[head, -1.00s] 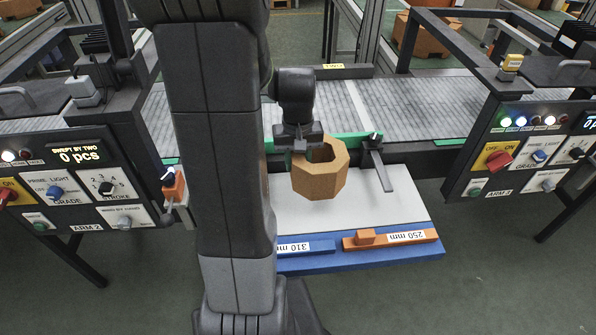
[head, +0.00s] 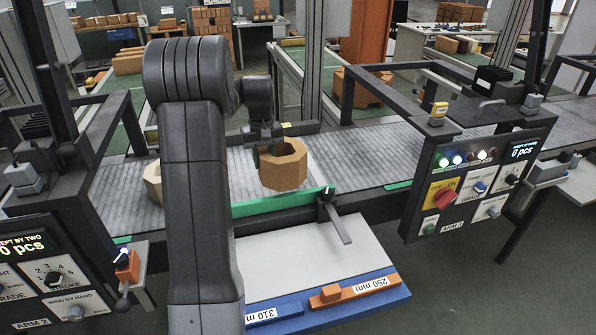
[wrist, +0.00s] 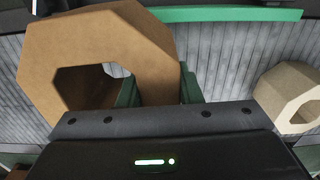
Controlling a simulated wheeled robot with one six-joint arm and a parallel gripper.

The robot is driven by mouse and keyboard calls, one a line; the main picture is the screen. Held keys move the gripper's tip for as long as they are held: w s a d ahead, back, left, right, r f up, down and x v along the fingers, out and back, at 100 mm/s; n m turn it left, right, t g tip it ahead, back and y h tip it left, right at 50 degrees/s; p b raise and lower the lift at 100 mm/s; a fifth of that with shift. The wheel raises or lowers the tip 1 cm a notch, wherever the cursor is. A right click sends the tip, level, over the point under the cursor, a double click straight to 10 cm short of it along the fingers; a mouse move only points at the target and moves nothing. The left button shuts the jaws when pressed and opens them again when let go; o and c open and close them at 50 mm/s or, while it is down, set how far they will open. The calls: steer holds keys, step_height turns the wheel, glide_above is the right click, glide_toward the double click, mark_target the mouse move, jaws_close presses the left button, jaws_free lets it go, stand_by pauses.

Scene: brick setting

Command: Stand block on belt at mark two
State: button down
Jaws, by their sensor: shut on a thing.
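My gripper (head: 262,150) is shut on the wall of a tan, hollow, eight-sided block (head: 285,171). The block is upright, its opening facing up, over the grey ribbed belt (head: 345,160); I cannot tell if it touches. In the wrist view the block (wrist: 145,45) fills the upper left, with green finger pads (wrist: 190,88) at its wall. A small yellow mark (head: 287,125) shows on the belt's far rail just behind the block; its lettering is not readable now.
A paler hollow block (head: 152,182) stands on the belt at left, partly behind my arm. A green strip (head: 285,202) and black lever (head: 335,215) line the near edge. Frames with control panels (head: 480,185) flank the belt. A white board (head: 310,255) lies in front.

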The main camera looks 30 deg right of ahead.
steer(key=w+d+r+p, duration=0.1)
steer(key=w+d+p, duration=0.1)
steer(key=w+d, duration=0.95)
steer(key=shift+s+d+f+p, duration=0.15)
steer(key=shift+f+p, duration=0.1)
steer(key=shift+f, duration=2.2)
steer(key=shift+s+a+f+p, duration=0.15)
steer(key=shift+f+p, duration=0.1)
steer(key=shift+f, duration=2.2)
steer(key=shift+d, duration=0.1)
steer(key=c, duration=1.4)
jaws_free()
steer(key=shift+f, duration=0.25)
steer(key=o, duration=0.4)
steer(key=shift+s, duration=0.1)
step_height(320, 180, up, 12)
steer(key=shift+r+b, duration=0.15)
steer(key=shift+b, duration=0.35)
